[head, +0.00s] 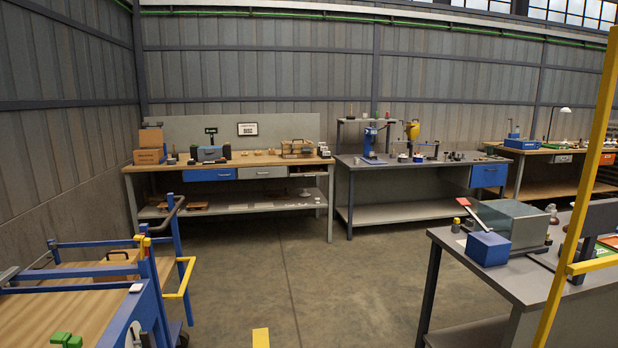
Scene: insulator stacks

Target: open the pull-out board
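I cannot make out the pull-out board for certain. The back-left workbench (160,168) has a blue drawer front (209,175), a pale grey drawer front (261,172) and a darker compartment (308,171) under its wooden top. The two fronts look flush with the bench. The middle grey bench (400,166) has a blue drawer box (488,175) under its right end, which looks closed. My gripper is not in view.
A blue-framed cart (95,270) with wooden decks stands at the near left. A grey table (500,270) with a blue box (488,249) and a yellow post (585,160) stand at the near right.

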